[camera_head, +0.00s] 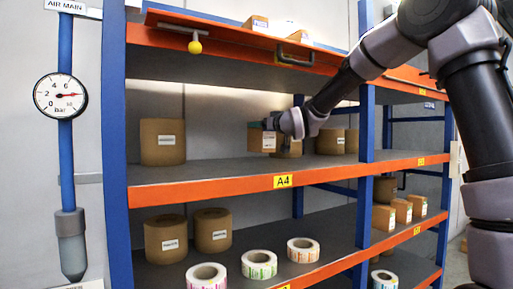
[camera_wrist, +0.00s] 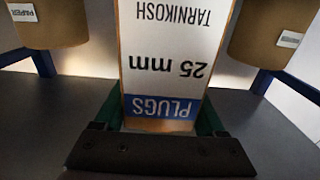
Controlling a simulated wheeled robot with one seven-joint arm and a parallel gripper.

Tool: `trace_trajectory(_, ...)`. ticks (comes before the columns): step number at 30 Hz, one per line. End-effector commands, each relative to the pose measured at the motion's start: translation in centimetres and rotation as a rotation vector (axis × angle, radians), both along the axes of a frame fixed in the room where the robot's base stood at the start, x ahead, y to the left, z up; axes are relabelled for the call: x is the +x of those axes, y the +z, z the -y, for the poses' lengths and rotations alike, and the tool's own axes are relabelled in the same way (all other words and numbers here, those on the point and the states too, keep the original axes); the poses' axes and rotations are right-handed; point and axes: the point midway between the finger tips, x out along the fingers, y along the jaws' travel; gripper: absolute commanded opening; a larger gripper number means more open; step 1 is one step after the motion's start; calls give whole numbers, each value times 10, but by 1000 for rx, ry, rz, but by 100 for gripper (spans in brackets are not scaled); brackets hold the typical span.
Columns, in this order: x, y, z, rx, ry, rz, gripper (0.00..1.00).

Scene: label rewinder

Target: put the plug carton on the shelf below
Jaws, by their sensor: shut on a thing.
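The plug carton (camera_wrist: 175,60) is in my gripper, its white label reading PLUGS, 25 mm and TARNIKOSH upside down in the wrist view. In the head view the carton (camera_head: 262,139) shows small, over the A4 shelf (camera_head: 225,182). My gripper (camera_head: 277,126) is shut on it; in the wrist view its green fingers (camera_wrist: 160,112) lie on both sides of the carton. The head view does not show clearly whether the carton touches the shelf. The shelf below (camera_head: 236,281) holds two brown rolls (camera_head: 212,230) and several label rolls (camera_head: 259,265).
A brown roll (camera_head: 163,142) stands left on the A4 shelf; more rolls (camera_head: 330,141) stand to the right. Several small cartons (camera_head: 403,211) line the lower right bay. A blue upright (camera_head: 366,140) divides the bays. An orange-edged shelf (camera_head: 230,35) is overhead.

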Motion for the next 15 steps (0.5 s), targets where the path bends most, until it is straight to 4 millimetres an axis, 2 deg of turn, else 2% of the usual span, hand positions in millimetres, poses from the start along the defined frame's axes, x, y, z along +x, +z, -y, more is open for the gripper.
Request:
trace_trajectory(10, 0, -43, -1, 0, 1, -1, 0)
trace_trajectory(15, 0, -54, 0, 1, 0, 1, 0)
